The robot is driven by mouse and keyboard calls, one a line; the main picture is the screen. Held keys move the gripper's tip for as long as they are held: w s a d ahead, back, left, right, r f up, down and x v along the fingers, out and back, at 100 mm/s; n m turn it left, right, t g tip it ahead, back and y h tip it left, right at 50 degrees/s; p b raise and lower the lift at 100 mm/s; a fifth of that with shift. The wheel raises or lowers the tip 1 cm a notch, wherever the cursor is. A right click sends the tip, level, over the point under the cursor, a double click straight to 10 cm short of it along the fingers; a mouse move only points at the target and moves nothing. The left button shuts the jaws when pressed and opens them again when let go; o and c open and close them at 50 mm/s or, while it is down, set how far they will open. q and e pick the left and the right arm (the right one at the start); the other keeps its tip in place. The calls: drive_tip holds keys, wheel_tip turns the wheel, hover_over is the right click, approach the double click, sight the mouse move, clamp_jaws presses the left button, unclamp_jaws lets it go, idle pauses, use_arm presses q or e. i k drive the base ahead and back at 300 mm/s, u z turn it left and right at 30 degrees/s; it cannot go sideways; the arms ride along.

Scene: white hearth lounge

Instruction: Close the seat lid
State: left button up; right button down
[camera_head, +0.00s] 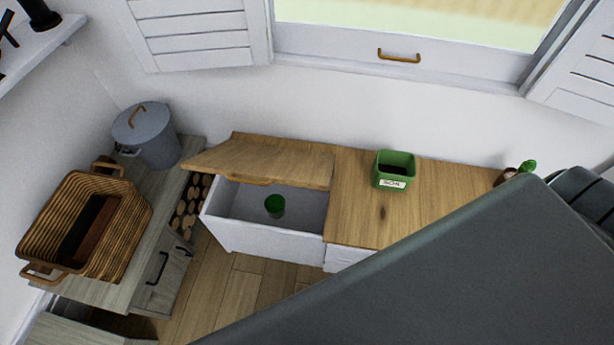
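The wooden seat lid (265,160) is at the back, left of centre. It is tilted up partway over the white storage box (262,237), with its front edge raised. The box front is open and shows a small green cup (275,206) inside. The back part of the box is hidden under the lid. Neither of my grippers shows in the view.
A green pot (394,169) stands on the fixed wooden seat (372,215) right of the lid. A grey lidded bin (150,140) and a wicker basket (125,215) stand on the left counter. A large dark surface fills the lower right. Some floor (225,290) is clear.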

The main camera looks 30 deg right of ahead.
sight(267, 164)
drive_tip(key=k, duration=0.45)
drive_tip(key=u, duration=1.55)
drive_tip(key=i, duration=0.9)
drive_tip(key=z, duration=2.25)
